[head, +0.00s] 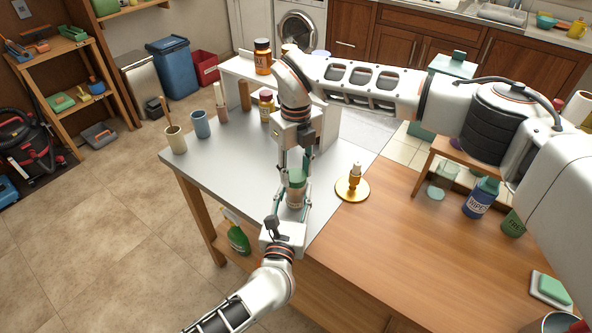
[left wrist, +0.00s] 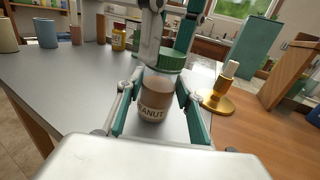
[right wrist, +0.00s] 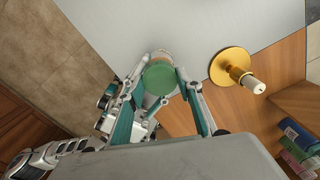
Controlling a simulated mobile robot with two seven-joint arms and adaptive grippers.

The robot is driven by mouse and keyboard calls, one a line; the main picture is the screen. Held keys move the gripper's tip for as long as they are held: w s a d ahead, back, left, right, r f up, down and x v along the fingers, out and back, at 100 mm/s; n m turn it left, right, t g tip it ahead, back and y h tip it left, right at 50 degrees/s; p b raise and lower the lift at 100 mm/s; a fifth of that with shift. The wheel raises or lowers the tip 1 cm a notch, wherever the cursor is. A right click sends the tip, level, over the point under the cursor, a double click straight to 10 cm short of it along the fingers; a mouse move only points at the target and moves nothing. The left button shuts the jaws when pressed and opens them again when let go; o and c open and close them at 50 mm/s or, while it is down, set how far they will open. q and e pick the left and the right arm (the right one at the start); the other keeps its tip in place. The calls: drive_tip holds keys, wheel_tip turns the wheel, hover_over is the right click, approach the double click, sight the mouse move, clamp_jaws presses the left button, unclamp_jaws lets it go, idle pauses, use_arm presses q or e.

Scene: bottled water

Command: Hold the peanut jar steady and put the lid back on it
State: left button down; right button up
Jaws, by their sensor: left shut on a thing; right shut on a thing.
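The peanut jar (left wrist: 153,98) stands upright on the grey table part, with brown contents and a label. My left gripper (head: 293,205) is shut around its body; its fingers flank the jar in the left wrist view. The green lid (left wrist: 163,61) is at the jar's mouth, held from above by my right gripper (right wrist: 158,80). In the right wrist view the lid (right wrist: 157,77) covers most of the jar, with a pale brown edge of the jar showing beyond it. I cannot tell whether the lid is seated or just above the rim.
A gold stand with a white post (head: 352,185) is close on the right. Cups (head: 175,139) and a small yellow-labelled jar (head: 266,106) stand towards the back left. A blue bottle (head: 480,198) is on the right of the wooden part. The grey surface left of the jar is clear.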

drive_tip(key=o, duration=1.2)
drive_tip(key=shift+r, duration=2.25)
drive_tip(key=shift+c, duration=0.2)
drive_tip(key=shift+r+n, duration=1.75)
drive_tip(key=shift+n, duration=0.35)
drive_tip(key=shift+f, duration=0.1)
drive_tip(key=shift+f, duration=3.95)
